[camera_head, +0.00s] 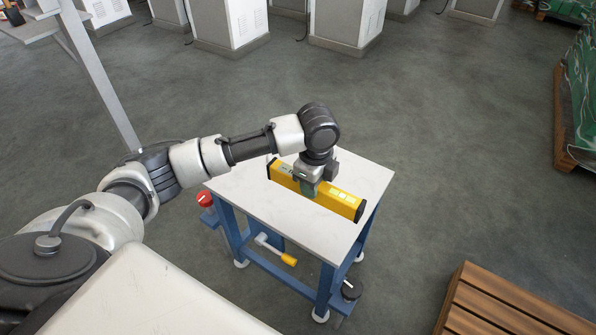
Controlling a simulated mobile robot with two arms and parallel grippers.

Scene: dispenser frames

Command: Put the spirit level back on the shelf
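The yellow spirit level (335,200) with black end caps is at the white-topped blue work table (255,205), lying diagonally across it. My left gripper (308,188) reaches in from above, with its fingers around the middle of the level and closed on it. I cannot tell whether the level rests on the tabletop or is held just above it. My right gripper is out of view. A grey metal rack (95,75) with a raised flat surface stands partly in view at the upper left; I cannot tell whether it is the shelf.
A red button (205,198) is on the table's left side, and a yellow-handled tool (288,260) is on its lower frame. A slatted wooden pallet (505,310) is at the lower right. White cabinets (230,20) stand at the back.

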